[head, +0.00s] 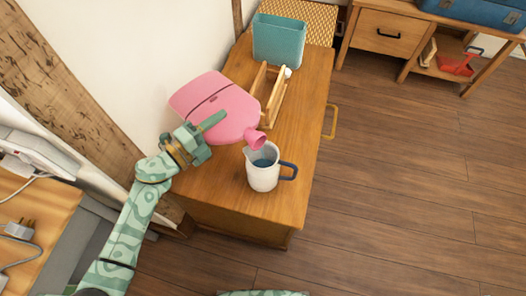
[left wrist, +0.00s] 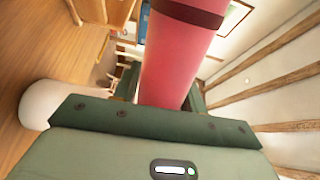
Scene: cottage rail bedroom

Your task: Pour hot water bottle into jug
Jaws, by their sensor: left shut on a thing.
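The pink hot water bottle (head: 218,102) is tilted in the head view, its flared mouth (head: 255,139) low and just above the jug. My left gripper (head: 212,124) is shut on it from the near side. Its pink body also fills the middle of the left wrist view (left wrist: 178,55). The white jug (head: 262,175) with a dark blue handle stands upright on the wooden cabinet (head: 220,199). Blue shows inside the jug. I cannot make out a stream between mouth and jug. The jug's pale side also shows in the left wrist view (left wrist: 50,102). My right gripper is not in view.
A wooden rack (head: 272,97) stands behind the jug, with a teal bin (head: 278,40) farther back. A desk with a power strip (head: 38,150) is at the left. Open floor (head: 420,180) lies to the right of the cabinet.

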